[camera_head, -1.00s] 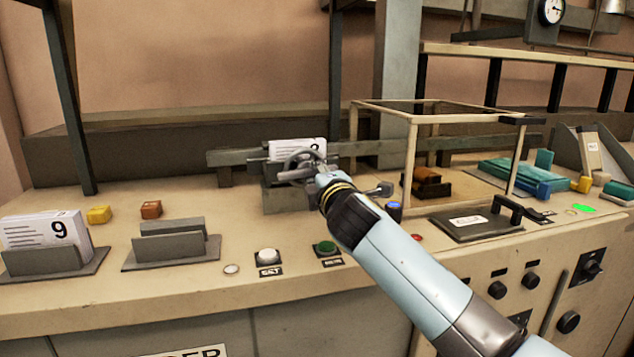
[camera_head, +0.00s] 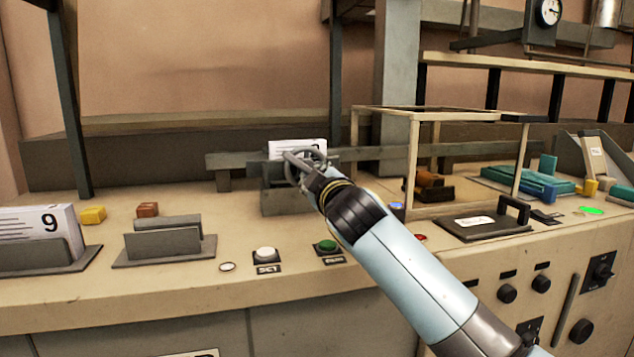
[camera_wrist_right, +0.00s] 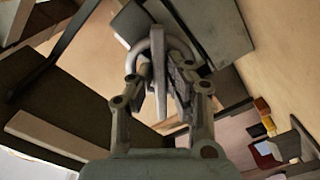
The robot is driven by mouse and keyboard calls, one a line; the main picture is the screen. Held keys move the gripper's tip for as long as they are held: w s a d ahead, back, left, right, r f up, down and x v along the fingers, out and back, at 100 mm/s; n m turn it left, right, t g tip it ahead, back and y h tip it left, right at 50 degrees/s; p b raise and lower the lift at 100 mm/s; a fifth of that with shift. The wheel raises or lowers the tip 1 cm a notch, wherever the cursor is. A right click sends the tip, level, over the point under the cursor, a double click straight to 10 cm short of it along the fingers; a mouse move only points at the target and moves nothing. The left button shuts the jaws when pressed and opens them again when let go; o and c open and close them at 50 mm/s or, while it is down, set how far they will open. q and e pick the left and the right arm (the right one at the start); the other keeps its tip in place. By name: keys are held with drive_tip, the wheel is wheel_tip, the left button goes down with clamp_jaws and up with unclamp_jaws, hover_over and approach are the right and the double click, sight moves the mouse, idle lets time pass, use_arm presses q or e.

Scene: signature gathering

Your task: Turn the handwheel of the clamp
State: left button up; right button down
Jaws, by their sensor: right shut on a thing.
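The grey clamp (camera_head: 280,200) stands at the back of the bench, with a white card (camera_head: 284,147) showing above it. Its grey handwheel (camera_head: 291,158) faces the front. My right gripper (camera_head: 308,172) reaches in from the lower right and is shut on the handwheel. In the right wrist view the curved rim of the handwheel (camera_wrist_right: 158,38) shows between and beyond the fingers of my right gripper (camera_wrist_right: 160,82). The arm hides part of the clamp in the head view. My left gripper is not in view.
A card holder with cards marked 9 (camera_head: 40,235) and an empty holder (camera_head: 165,243) stand at the left. White (camera_head: 265,254) and green (camera_head: 327,246) buttons lie in front of the clamp. An open frame (camera_head: 412,165) stands close right of the arm.

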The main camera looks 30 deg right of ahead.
drive_tip(key=shift+f, duration=0.15)
idle(0.4)
drive_tip(key=c, duration=1.3)
unclamp_jaws()
drive_tip(key=shift+c, duration=0.2)
drive_tip(key=v, duration=1.2)
